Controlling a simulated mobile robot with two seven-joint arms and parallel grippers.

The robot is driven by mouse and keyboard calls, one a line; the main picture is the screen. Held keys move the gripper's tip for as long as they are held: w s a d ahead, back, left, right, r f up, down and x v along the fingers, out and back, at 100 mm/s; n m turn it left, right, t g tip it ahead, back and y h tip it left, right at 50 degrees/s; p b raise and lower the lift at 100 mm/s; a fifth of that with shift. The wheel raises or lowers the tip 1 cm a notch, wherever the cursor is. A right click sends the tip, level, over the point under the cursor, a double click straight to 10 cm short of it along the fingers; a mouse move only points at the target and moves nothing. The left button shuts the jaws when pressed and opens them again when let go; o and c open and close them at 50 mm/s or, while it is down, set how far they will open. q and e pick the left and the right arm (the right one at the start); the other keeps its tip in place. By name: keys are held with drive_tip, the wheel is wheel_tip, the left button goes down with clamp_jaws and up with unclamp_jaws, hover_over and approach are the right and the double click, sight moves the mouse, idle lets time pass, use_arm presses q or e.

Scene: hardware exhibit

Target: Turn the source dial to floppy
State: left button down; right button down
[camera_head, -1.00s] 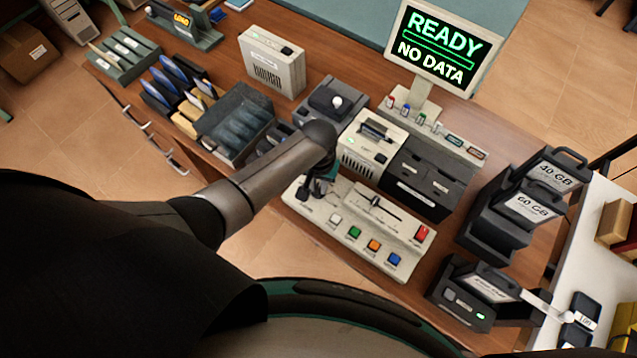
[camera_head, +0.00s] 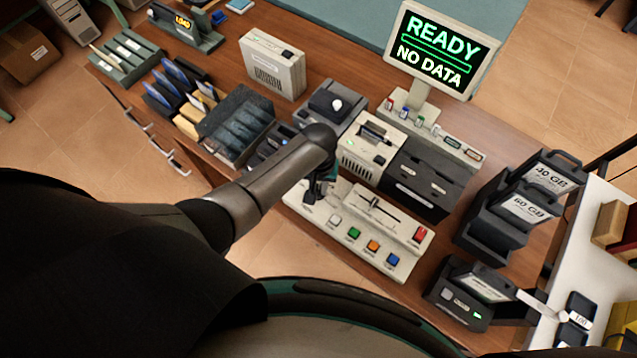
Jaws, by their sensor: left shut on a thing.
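The cream control panel (camera_head: 365,229) sits at the front edge of the wooden table, with a slider (camera_head: 379,208), colored buttons and a red switch (camera_head: 420,234). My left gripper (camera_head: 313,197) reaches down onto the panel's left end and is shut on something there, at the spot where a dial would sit. The dial itself and its markings are hidden behind the gripper and wrist, so I cannot tell its setting. A monitor (camera_head: 441,49) behind reads "READY" and "NO DATA". My right gripper is not in view.
A cream drive (camera_head: 364,152) and a black drive unit (camera_head: 424,184) stand just behind the panel. A joystick box (camera_head: 331,103) and disk trays (camera_head: 232,124) lie to the left. Cartridges marked 40 GB and 60 GB (camera_head: 528,206) stand at right.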

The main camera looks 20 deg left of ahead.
use_arm(q)
drive_tip(key=n+p, duration=0.1)
drive_tip(key=n, duration=0.2)
drive_tip(key=shift+r+p, duration=0.1)
drive_tip(key=shift+p, duration=0.2)
drive_tip(key=shift+n+p, duration=0.4)
drive_tip(key=shift+n, duration=0.9)
drive_tip(key=c, duration=0.8)
unclamp_jaws()
